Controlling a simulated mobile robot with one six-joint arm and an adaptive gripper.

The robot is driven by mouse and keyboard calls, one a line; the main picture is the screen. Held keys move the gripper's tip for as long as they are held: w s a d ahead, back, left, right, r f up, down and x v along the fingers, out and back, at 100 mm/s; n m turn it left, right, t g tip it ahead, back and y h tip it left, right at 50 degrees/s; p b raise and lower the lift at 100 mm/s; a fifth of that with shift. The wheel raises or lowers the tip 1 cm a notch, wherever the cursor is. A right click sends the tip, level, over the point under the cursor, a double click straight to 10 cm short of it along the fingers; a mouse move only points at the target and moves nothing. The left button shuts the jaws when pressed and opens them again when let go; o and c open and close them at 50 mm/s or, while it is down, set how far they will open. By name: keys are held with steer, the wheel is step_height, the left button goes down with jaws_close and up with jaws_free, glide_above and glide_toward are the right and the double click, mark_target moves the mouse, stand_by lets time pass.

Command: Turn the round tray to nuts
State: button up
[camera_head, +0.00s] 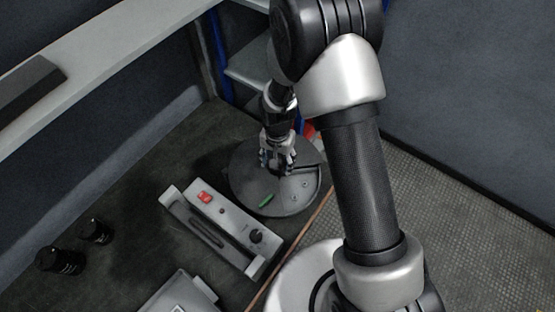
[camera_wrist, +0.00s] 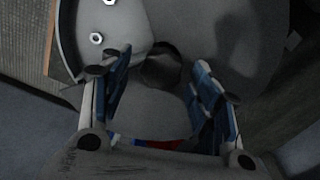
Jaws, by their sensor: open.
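The round grey tray (camera_head: 241,183) lies on the dark bench under my gripper, and it fills much of the wrist view (camera_wrist: 205,22). My gripper (camera_head: 277,167) points down over the tray's middle. In the wrist view my gripper (camera_wrist: 162,66) has its fingers spread apart, with a dark round hub (camera_wrist: 161,68) showing between the fingertips; I cannot tell whether they touch it. Two nuts (camera_wrist: 96,38) lie in a tray compartment at the upper left of the wrist view. A green piece (camera_head: 266,201) lies on the tray's near side in the head view.
A grey box with a red switch (camera_head: 204,197) and a black knob stands close to the tray's near left. Two black cylinders (camera_head: 60,260) stand at the lower left. A red object (camera_head: 310,130) sits behind the tray. Shelving rises behind the bench.

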step_height(320, 180, up, 12)
stand_by(0.7)
stand_by(0.4)
steer(key=s+d+r+n+t, duration=0.1)
steer(key=s+d+r, duration=0.3)
steer(key=r, duration=0.4)
steer(key=s+d+r+n+t, duration=0.1)
steer(key=s+d+r, duration=0.3)
steer(key=r, duration=0.5)
steer(key=s+d+r+n+t, duration=0.1)
steer(key=s+d+r, duration=0.1)
steer(key=s, duration=0.4)
steer(key=s+d+r+n+t, duration=0.1)
steer(key=s+d+r, duration=0.1)
steer(key=s, duration=0.4)
steer(key=shift+s+d+r+n+t, duration=0.15)
steer(key=shift+d+r+n+t, duration=0.15)
steer(key=shift+r, duration=0.35)
